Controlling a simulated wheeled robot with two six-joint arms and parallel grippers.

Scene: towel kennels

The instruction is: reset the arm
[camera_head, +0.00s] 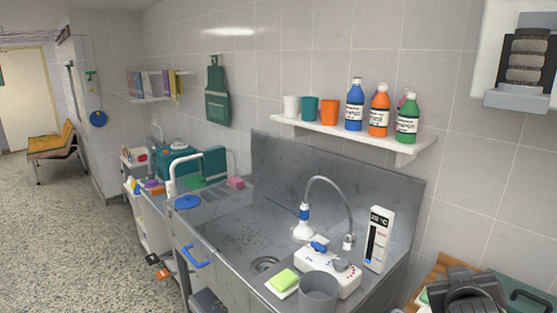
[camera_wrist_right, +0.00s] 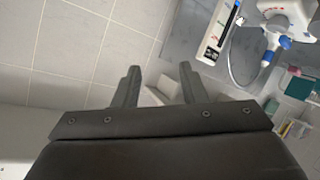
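My right gripper (camera_wrist_right: 158,70) shows in the right wrist view with its two dark fingers apart. No object is visibly held between them; a pale surface shows behind. My left gripper is in neither view.
A steel sink (camera_head: 225,222) with a gooseneck tap fills the middle. A white thermometer panel (camera_head: 378,238), white control box (camera_head: 328,268), grey cup (camera_head: 318,290) and yellow-green sponge (camera_head: 284,280) stand at its right end. A wall shelf (camera_head: 350,132) holds cups and bottles.

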